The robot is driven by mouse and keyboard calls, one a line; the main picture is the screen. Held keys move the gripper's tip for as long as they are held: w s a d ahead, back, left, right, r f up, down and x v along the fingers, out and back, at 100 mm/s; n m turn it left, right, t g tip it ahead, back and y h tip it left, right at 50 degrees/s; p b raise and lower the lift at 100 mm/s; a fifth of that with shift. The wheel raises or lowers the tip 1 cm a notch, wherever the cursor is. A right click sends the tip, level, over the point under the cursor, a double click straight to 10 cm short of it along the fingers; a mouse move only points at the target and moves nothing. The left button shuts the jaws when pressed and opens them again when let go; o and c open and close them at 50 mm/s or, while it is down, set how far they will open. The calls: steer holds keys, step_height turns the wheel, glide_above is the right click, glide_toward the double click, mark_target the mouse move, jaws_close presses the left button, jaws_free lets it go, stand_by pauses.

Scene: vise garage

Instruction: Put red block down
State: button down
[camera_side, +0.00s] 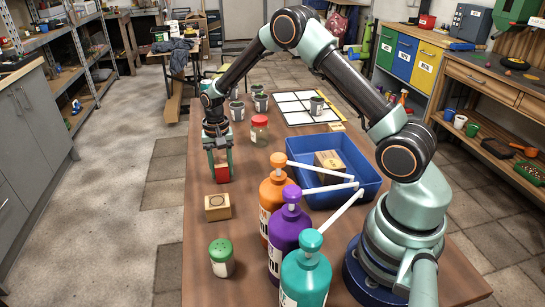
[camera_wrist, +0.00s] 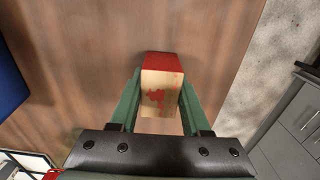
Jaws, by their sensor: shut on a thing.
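A red block (camera_side: 222,171) is between the fingers of my gripper (camera_side: 221,165) in the side view, low over the wooden table or on it; I cannot tell whether it touches. In the wrist view the block (camera_wrist: 162,88) shows a red face and a pale wooden face with a red mark. My gripper (camera_wrist: 162,105) has a green finger against each side of it, shut on it.
A wooden block (camera_side: 217,207) and a green-lidded shaker (camera_side: 221,257) stand nearer the camera. Orange (camera_side: 273,203), purple (camera_side: 287,236) and teal (camera_side: 305,277) pump bottles stand right of them. A blue tray (camera_side: 362,181) holds a wooden block. A red-lidded jar (camera_side: 259,130) stands behind.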

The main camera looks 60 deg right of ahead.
steer(key=shift+f, duration=0.1)
steer(key=shift+c, duration=1.8)
jaws_free()
step_height(320, 180, up, 12)
steer(key=shift+r, duration=0.25)
step_height(320, 180, up, 5)
steer(key=n+t, duration=0.1)
steer(key=n, duration=0.1)
glide_above(221, 161)
steer(key=s+a, duration=0.2)
steer(key=s, duration=0.1)
steer(key=s+a+r+n+t, duration=0.2)
steer(key=s+r+n, duration=0.1)
steer(key=s, duration=0.5)
steer(key=s+a+r+n+t, duration=0.2)
steer(key=s+r+n, duration=0.2)
steer(key=s, duration=0.5)
steer(key=shift+a+t, duration=0.2)
steer(key=shift+t, duration=0.1)
steer(key=shift+s, duration=0.1)
